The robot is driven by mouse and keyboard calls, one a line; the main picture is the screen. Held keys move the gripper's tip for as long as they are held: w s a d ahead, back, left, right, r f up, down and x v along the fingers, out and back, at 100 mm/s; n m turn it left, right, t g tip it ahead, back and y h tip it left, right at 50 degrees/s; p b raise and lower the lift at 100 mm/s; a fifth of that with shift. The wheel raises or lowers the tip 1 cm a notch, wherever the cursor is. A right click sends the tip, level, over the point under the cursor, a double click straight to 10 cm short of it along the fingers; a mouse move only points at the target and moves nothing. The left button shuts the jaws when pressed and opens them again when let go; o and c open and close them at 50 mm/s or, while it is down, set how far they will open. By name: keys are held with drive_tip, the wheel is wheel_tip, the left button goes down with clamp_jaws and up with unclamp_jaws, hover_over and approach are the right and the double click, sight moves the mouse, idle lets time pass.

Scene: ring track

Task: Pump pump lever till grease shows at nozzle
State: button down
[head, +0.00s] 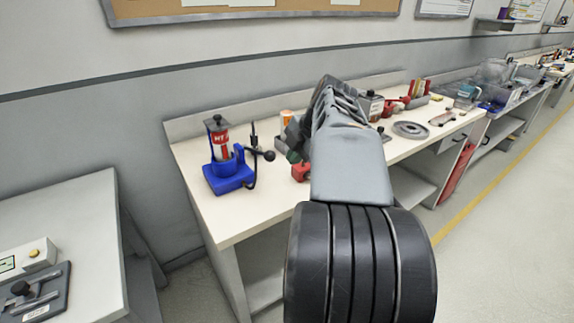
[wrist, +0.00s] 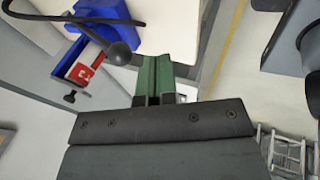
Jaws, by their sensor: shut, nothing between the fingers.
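The grease pump (head: 228,160) stands at the left end of the bench, with a blue base and a red canister marked "HT". Its lever (head: 255,152) ends in a black ball knob at the right of the pump. In the wrist view the ball knob (wrist: 119,53) and the blue base (wrist: 85,45) show beyond my gripper. My gripper (wrist: 160,65) is shut and empty, with its green fingers together just right of the knob and apart from it in the picture. In the head view my arm mostly hides the gripper. I cannot make out the nozzle or any grease.
The white bench (head: 225,222) also carries an orange-topped container (head: 286,118), a grey disc (head: 411,130) and several boxes farther right. A lower grey table (head: 85,215) stands at the left with devices on it. The aisle floor at the right is clear.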

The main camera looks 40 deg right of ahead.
drive_tip(key=shift+v, duration=1.9)
drive_tip(key=shift+f, duration=0.1)
drive_tip(key=a+f+m+g+h+p, duration=0.2)
drive_tip(key=a+f+m+p, duration=0.35)
drive_tip(key=m, duration=1.25)
drive_tip(key=s+a+r+p, duration=0.1)
drive_tip(key=a+p, duration=0.3)
drive_tip(key=a, duration=0.4)
drive_tip(key=s+a+r+n+p, duration=0.1)
drive_tip(key=a+p, duration=0.3)
drive_tip(key=a, duration=0.4)
drive_tip(key=shift+s+a+r, duration=0.25)
drive_tip(key=shift+s+a, duration=0.05)
drive_tip(key=shift+s, duration=0.6)
